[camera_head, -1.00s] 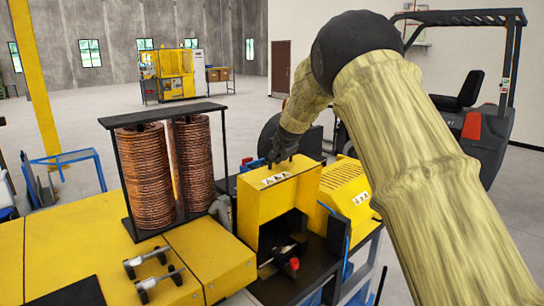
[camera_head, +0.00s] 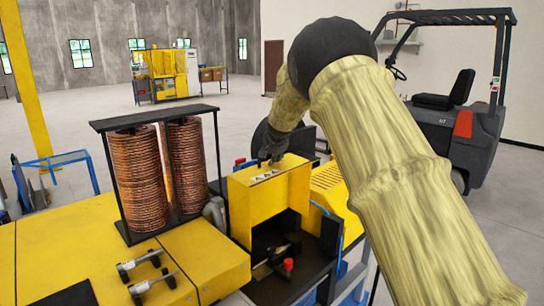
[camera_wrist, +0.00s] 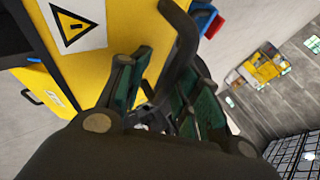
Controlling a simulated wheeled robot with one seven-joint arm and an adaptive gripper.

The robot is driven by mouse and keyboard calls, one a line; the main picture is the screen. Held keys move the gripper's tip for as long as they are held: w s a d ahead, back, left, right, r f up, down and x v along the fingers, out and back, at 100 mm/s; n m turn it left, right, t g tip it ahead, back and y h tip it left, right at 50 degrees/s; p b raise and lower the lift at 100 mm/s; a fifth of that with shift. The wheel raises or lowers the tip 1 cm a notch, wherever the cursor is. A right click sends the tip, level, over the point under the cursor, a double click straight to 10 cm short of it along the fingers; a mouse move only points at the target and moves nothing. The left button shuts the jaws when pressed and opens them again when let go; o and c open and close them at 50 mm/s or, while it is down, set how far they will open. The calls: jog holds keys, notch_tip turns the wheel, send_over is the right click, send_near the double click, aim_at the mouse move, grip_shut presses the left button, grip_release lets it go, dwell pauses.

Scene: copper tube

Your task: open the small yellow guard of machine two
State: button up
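The small yellow guard (camera_head: 240,207) is a yellow hood with a warning label on its top, over a dark recess on the machine. Its front is open to the recess, where a red knob (camera_head: 288,264) shows. My gripper (camera_head: 268,162) is at the upper back edge of the guard, fingers pointing down. In the wrist view, my gripper (camera_wrist: 160,90) has its green-padded fingers spread apart, close beside the yellow panel (camera_wrist: 85,80) with a warning triangle. A dark curved bar (camera_wrist: 184,45) runs by the fingers; I cannot tell whether they touch it.
A black rack with two copper coils (camera_head: 139,180) stands left of the guard. A second yellow vented cover (camera_head: 328,188) is to the right. A forklift (camera_head: 455,130) stands behind at right. Open floor lies behind the machine.

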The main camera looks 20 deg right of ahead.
jog(key=shift+a, duration=0.1)
jog(key=v, duration=1.2)
